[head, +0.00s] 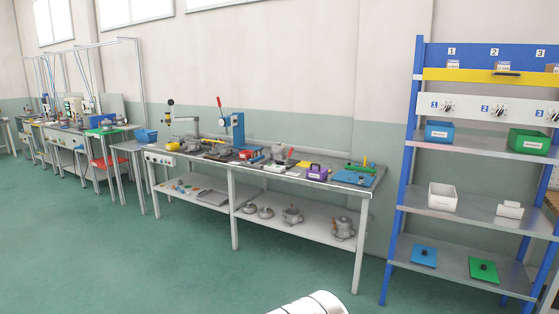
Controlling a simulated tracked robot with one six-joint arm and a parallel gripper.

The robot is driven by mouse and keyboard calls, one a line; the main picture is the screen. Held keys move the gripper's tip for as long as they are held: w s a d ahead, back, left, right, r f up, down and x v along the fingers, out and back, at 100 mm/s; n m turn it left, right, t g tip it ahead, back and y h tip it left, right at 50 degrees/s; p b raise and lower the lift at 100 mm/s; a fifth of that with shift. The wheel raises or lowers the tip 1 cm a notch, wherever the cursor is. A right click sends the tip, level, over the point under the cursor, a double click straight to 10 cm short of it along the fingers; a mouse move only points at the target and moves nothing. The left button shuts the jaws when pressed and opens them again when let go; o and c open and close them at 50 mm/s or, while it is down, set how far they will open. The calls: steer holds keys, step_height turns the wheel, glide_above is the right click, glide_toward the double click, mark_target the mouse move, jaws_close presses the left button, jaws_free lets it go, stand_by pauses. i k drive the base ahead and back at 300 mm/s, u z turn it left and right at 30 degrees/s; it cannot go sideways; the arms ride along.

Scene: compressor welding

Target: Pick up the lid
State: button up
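Two flat, lid-like pieces with small dark knobs lie on the lowest shelf of the rack at the right in the head view. One is a blue lid (424,256) and the other is a green lid (484,270). Metal compressor parts (292,215) sit on the lower shelf of the long workbench, and some may be lids, but they are too small to tell. I cannot tell which piece the task means. My gripper is not in view.
The rack (391,215) has blue posts and holds a blue bin (440,133), a green bin (528,141) and a white bin (443,197). The long workbench (360,188) carries many tools, including a blue press (238,130). Green floor (150,265) is clear in front.

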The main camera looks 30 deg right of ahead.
mark_target(277, 148)
steer(key=z, duration=0.45)
steer(key=i, duration=1.05)
steer(key=z, duration=0.75)
steer(key=i, duration=1.55)
steer(key=u, duration=0.35)
steer(key=i, duration=1.15)
steer(key=u, duration=0.45)
